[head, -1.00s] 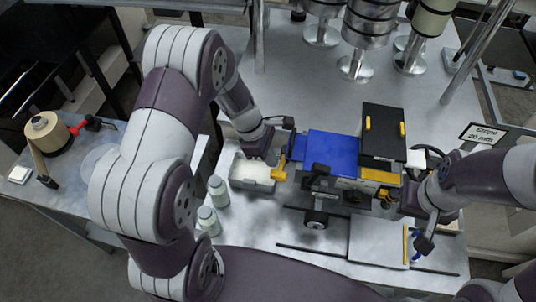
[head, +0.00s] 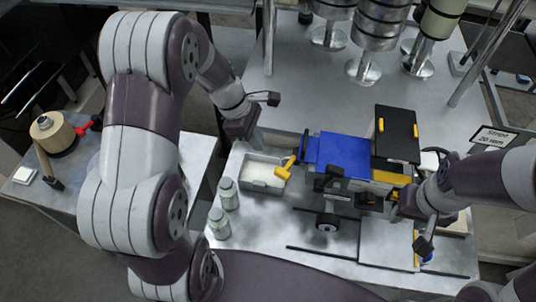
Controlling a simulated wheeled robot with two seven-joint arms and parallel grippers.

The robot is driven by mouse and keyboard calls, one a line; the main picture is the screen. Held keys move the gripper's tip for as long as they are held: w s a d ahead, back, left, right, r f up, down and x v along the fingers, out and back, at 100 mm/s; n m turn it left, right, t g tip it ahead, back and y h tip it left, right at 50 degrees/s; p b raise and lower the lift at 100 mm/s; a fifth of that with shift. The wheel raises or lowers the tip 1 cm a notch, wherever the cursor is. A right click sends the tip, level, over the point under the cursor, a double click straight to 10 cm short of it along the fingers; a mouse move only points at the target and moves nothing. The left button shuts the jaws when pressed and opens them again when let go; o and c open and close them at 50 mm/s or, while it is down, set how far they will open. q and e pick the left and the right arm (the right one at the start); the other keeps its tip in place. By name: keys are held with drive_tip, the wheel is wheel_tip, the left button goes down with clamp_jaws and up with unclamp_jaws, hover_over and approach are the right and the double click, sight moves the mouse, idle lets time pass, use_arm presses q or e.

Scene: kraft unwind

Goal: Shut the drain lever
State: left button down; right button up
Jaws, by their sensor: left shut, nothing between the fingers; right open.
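The yellow drain lever (head: 286,168) sits at the left end of the blue-topped machine (head: 343,155), slanted, its lower end over the edge of a grey tray (head: 262,184) of pale liquid. My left gripper (head: 257,139) is shut and empty, above and behind the tray, to the left of the lever and apart from it. My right gripper (head: 410,222) is open at the machine's right end, partly hidden by its own wrist; I cannot tell whether it touches anything.
Two pale capped bottles (head: 228,193) stand left of the tray. A black box with yellow clips (head: 397,135) is on the machine. Metal rollers (head: 364,68) stand behind. A side table at left holds a tape roll (head: 53,131).

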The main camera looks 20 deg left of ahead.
sight(289, 165)
use_arm(q)
drive_tip(key=w+a+r+m+g+p, duration=0.1)
drive_tip(key=w+a+r+m+p, duration=0.1)
drive_tip(key=w+a+m+p, duration=0.15)
drive_tip(key=s+d+f+b, duration=0.1)
drive_tip(key=d+f+b, duration=0.2)
drive_tip(key=d+f, duration=0.5)
drive_tip(key=shift+s+d+f+b, duration=0.3)
drive_tip(key=shift+s+f, duration=0.05)
use_arm(e)
drive_tip(key=shift+d+f, duration=0.25)
drive_tip(key=shift+d, duration=0.2)
drive_tip(key=shift+w, duration=0.1)
